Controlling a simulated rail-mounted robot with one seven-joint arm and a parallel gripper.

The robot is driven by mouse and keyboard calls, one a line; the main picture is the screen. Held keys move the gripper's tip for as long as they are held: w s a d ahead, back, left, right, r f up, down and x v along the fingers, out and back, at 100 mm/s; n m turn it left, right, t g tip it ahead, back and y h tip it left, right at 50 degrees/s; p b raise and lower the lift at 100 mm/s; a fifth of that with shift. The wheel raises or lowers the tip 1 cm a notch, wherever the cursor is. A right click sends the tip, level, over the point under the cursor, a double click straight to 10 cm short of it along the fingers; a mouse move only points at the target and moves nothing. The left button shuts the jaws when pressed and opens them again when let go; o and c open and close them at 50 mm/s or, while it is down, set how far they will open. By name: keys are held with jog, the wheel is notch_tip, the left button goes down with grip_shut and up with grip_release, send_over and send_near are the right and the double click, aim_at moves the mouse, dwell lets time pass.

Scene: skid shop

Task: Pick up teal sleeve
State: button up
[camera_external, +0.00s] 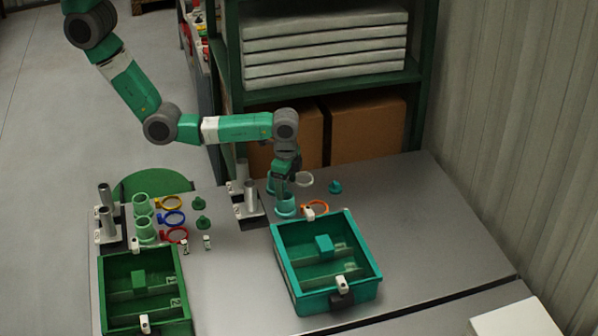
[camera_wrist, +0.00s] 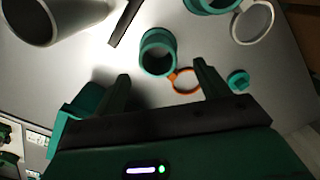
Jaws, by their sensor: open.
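My gripper (camera_external: 281,190) points down over the table, its two open fingers also showing in the wrist view (camera_wrist: 162,70). A teal sleeve (camera_external: 287,209) stands upright at the gripper's fingers in the external view. In the wrist view this sleeve (camera_wrist: 158,42) lies just beyond the gap between the fingertips, its open end visible, with nothing held. Contact between fingers and sleeve cannot be told. A second teal sleeve (camera_wrist: 212,4) is cut off by the top edge of the wrist view; it is mostly hidden behind my gripper in the external view.
An orange ring (camera_external: 317,208) lies close beside the sleeve, with a grey ring (camera_external: 304,179) and teal plug (camera_external: 335,187) behind. Metal posts (camera_external: 250,197) stand left. A teal bin (camera_external: 366,292) is in front. Green sleeves (camera_external: 145,231) and a green bin (camera_external: 103,290) stand farther left. The right tabletop is clear.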

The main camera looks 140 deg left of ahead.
aim_at(285, 204)
jog(key=f, duration=0.2)
jog(key=f+b, duration=0.1)
jog(key=f, duration=0.1)
jog(key=f+b, duration=0.1)
jog(key=f, duration=0.2)
jog(key=shift+s+d, duration=0.1)
jog(key=shift+d, duration=0.15)
